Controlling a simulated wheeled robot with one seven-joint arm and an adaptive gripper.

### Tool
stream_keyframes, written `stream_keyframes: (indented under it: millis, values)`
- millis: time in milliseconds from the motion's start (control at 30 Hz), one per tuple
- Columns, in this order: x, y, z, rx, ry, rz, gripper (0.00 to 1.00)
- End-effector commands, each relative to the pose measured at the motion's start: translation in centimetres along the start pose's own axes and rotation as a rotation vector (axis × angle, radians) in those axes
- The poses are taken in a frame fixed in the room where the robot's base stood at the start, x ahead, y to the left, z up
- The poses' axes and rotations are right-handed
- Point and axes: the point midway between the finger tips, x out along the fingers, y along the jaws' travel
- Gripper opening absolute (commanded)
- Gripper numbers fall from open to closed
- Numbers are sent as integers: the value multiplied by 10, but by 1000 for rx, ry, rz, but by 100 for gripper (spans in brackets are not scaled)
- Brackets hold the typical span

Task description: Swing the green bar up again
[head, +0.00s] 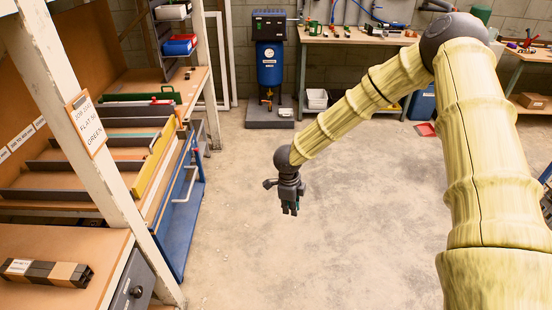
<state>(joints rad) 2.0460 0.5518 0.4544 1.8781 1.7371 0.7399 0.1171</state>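A green bar (138,97) lies low and roughly level across the far end of the sloping rack (60,180) on the left, with a small raised green loop near its right end. Whether it is hinged or latched is too small to tell. My gripper (290,210) hangs over the open floor, to the right of the rack and well apart from the green bar. Its dark fingers point down and look close together, with nothing seen in them. The gap between them is too small to judge.
A blue machine (270,65) and a bench (355,38) stand behind. The middle floor is clear.

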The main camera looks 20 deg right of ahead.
Motion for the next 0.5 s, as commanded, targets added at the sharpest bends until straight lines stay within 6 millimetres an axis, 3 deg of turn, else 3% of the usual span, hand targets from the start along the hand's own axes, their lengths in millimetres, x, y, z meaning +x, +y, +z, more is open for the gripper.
stream_keyframes:
  millis: [33,200,500]
  values:
    - [19,15,-10,-101,37,-26,0]
    - [67,55,-40,-448,125,-107,0]
    - [127,138,-88,-1079,183,-164,0]
